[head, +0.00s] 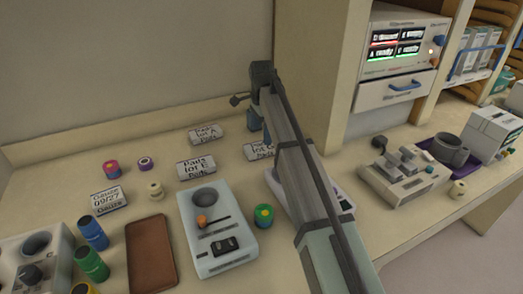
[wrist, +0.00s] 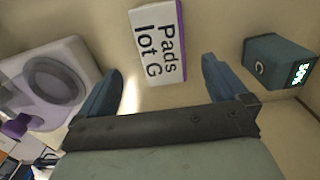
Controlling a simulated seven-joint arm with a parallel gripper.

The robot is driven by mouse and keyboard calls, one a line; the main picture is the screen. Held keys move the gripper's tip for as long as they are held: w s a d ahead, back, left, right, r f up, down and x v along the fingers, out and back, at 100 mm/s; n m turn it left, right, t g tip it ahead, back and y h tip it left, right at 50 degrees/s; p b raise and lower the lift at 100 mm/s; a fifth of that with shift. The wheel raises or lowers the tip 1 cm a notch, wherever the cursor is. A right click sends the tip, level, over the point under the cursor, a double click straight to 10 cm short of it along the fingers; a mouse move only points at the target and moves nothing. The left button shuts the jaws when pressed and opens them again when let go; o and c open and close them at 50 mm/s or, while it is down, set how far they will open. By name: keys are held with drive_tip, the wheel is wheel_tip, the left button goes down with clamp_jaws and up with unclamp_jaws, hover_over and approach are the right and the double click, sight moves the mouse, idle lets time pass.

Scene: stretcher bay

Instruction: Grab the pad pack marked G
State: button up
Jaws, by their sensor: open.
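The pad pack marked "Pads lot G" (wrist: 158,42) is a white pack with a purple edge, lying on the counter in the wrist view. My gripper (wrist: 162,68) is open and empty, its two blue fingers spread apart. The pack lies beyond the fingertips, roughly centred between them. In the head view a white pads pack (head: 256,151) is partly hidden by my arm, and its letter is hard to read. Two similar packs lie nearby: lot A (head: 207,133) and lot E (head: 196,167).
A teal box with a lit display (wrist: 279,60) stands right of the pack in the wrist view. A pale device with a round well (wrist: 38,90) is at left. In the head view, a grey device (head: 222,258) and brown tray (head: 151,256) occupy the front counter.

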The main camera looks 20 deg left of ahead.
sight(262, 146)
drive_tip(key=shift+w+f, duration=0.15)
drive_tip(key=shift+f, duration=3.7)
drive_tip(key=c, duration=1)
